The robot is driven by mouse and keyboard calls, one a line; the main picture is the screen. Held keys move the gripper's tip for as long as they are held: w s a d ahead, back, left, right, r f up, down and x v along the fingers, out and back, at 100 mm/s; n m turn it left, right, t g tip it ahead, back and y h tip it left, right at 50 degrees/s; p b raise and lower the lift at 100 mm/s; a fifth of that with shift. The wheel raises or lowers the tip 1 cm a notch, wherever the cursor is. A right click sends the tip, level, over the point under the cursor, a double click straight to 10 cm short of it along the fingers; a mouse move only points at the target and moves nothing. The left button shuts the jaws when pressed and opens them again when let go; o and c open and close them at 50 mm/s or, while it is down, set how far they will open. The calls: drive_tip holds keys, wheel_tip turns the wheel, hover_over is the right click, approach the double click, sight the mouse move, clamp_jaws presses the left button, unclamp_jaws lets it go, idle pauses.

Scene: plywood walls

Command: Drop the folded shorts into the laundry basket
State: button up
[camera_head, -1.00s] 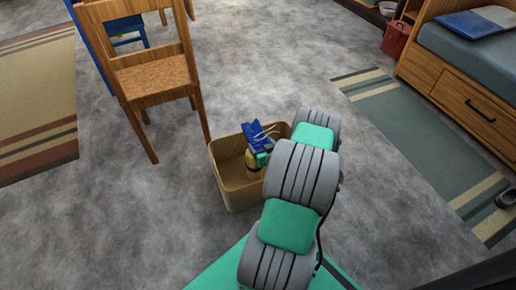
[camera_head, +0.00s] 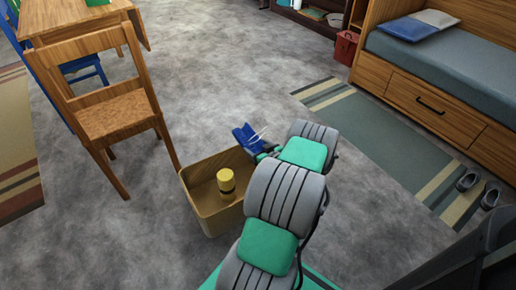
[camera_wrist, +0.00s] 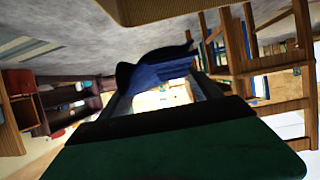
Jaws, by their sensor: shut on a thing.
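The folded shorts are dark blue (camera_head: 244,136); they also show in the wrist view (camera_wrist: 160,72). My gripper (camera_wrist: 165,84) is shut on them, holding them in the air. In the head view the shorts appear at the far right corner of the tan laundry basket (camera_head: 207,215), not over its visible opening; their exact height is unclear. The basket stands upright on the floor, with its right side partly hidden by my arm. Its rim area (camera_wrist: 180,10) crosses the top of the wrist view.
A yellow and black cylinder (camera_head: 226,178) is inside the basket. A wooden chair (camera_head: 112,112) stands close to the basket's left. A striped rug (camera_head: 375,135) and a bed (camera_head: 440,65) with a drawer lie to the right. Grey floor beyond the basket is clear.

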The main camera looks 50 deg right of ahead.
drive_tip(key=shift+n+y, duration=0.5)
drive_tip(key=shift+n, duration=0.1)
drive_tip(key=w+b, duration=0.1)
drive_tip(key=w+a+f+b, duration=0.1)
drive_tip(key=w, duration=0.1)
drive_tip(key=w+a+b, duration=0.1)
drive_tip(key=w, duration=0.1)
drive_tip(key=shift+a+f, duration=0.15)
drive_tip(key=w+a+f+y+b, duration=0.1)
drive_tip(key=w+a+f+b, duration=0.1)
drive_tip(key=w+a+b, duration=0.35)
drive_tip(key=s+f+m+h+b, duration=0.1)
drive_tip(key=s+f+h+b, duration=0.1)
drive_tip(key=f, duration=0.5)
drive_tip(key=s+b, duration=0.1)
drive_tip(key=s, duration=0.1)
drive_tip(key=shift+s+a, duration=0.25)
drive_tip(key=shift+s, duration=0.15)
drive_tip(key=o, duration=1.6)
drive_tip(key=shift+r, duration=0.1)
drive_tip(key=p+v, duration=0.3)
drive_tip(key=v, duration=0.4)
drive_tip(key=shift+s+a+r, duration=0.15)
drive_tip(key=shift+s+a, duration=0.05)
drive_tip(key=shift+s, duration=0.1)
